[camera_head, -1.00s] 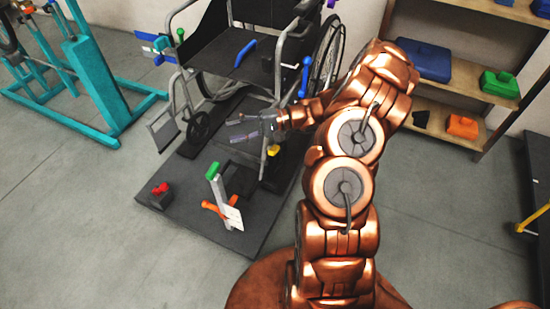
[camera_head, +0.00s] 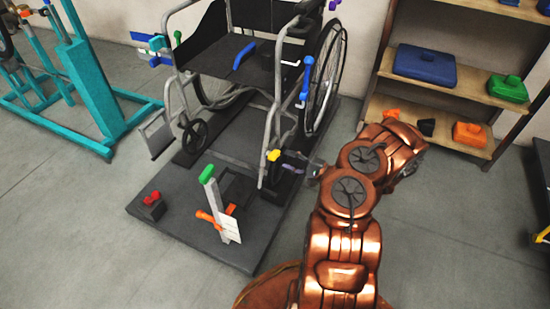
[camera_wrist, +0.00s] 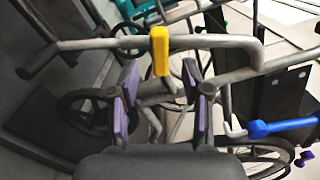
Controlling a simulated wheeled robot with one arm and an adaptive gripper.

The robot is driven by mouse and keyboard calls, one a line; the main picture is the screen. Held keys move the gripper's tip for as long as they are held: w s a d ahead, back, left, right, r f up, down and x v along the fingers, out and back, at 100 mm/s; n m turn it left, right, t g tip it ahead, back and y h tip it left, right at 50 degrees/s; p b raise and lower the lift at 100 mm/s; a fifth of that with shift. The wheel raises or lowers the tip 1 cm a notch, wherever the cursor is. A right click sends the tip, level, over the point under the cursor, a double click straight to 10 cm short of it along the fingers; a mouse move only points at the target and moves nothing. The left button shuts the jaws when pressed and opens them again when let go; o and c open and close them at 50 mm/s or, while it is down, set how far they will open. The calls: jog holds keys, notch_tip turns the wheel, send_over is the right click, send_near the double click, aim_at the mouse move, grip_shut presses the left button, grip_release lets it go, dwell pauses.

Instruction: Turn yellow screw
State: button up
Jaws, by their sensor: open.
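The yellow screw (camera_head: 273,155) sits on the wheelchair's front frame tube, low on the side nearest me. In the wrist view the yellow screw (camera_wrist: 159,50) stands out from a grey horizontal tube, roughly centred ahead of my fingers. My gripper (camera_head: 290,161) is just right of the screw in the head view. In the wrist view my gripper (camera_wrist: 160,82) is open, with its purple-padded fingers apart and nothing held. The screw appears beyond the fingertips, in line with the gap. I cannot tell the exact distance.
The wheelchair (camera_head: 240,85) stands on a dark platform (camera_head: 150,215). A green-topped upright part (camera_head: 213,195) and a small block with a red top (camera_head: 153,203) are on it. A blue lever (camera_wrist: 282,127) is right of my fingers. A shelf (camera_head: 470,85) stands behind right.

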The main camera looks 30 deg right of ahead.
aim_at(277, 157)
jog(key=shift+b+x, duration=0.8)
jog(key=shift+x, duration=2.2)
jog(key=shift+c, duration=0.4)
jog(key=shift+s, duration=0.1)
grip_shut()
